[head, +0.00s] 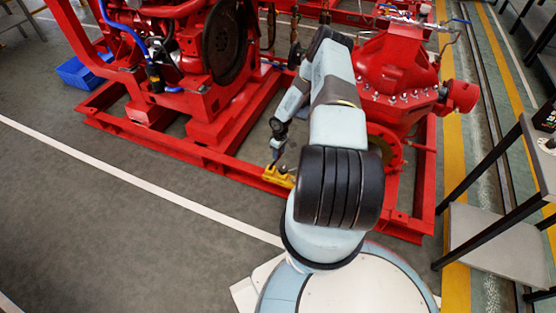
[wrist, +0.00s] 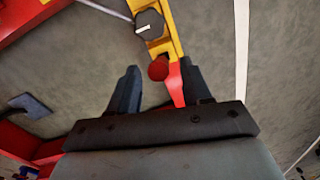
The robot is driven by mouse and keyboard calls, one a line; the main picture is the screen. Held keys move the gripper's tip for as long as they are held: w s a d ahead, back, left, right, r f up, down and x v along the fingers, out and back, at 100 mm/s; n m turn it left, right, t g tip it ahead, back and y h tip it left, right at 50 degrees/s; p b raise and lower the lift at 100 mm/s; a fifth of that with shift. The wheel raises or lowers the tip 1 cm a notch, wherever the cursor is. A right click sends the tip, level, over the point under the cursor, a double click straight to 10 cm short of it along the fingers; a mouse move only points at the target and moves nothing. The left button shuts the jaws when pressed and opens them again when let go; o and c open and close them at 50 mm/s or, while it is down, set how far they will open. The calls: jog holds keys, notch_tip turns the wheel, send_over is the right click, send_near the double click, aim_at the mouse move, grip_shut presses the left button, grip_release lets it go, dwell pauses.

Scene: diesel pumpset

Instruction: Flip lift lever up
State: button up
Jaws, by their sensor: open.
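A yellow fixture (head: 278,177) sits low by the edge of the red pump frame in the head view. In the wrist view the yellow fixture (wrist: 164,45) carries a black knob with a white mark (wrist: 149,24). A red ball (wrist: 158,70), which looks like the lift lever's end, lies below the knob. A tapered red piece (wrist: 176,84) runs down beside it. My gripper (wrist: 160,76) is open, with one finger on each side of the red ball and red piece. I cannot tell whether either finger touches them. In the head view my gripper (head: 277,152) is small and dark above the yellow fixture.
The red pump frame (head: 185,146) and red pump (head: 395,65) stand behind my arm. A blue crate (head: 82,72) is at the far left. A grey table with black legs (head: 500,235) stands at the right. Grey floor with a white line is clear at front left.

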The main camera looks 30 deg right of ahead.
jog(key=shift+a+f, duration=0.15)
jog(key=shift+f, duration=2.3)
jog(key=shift+c, duration=0.3)
grip_shut()
jog(key=shift+s+a, duration=0.1)
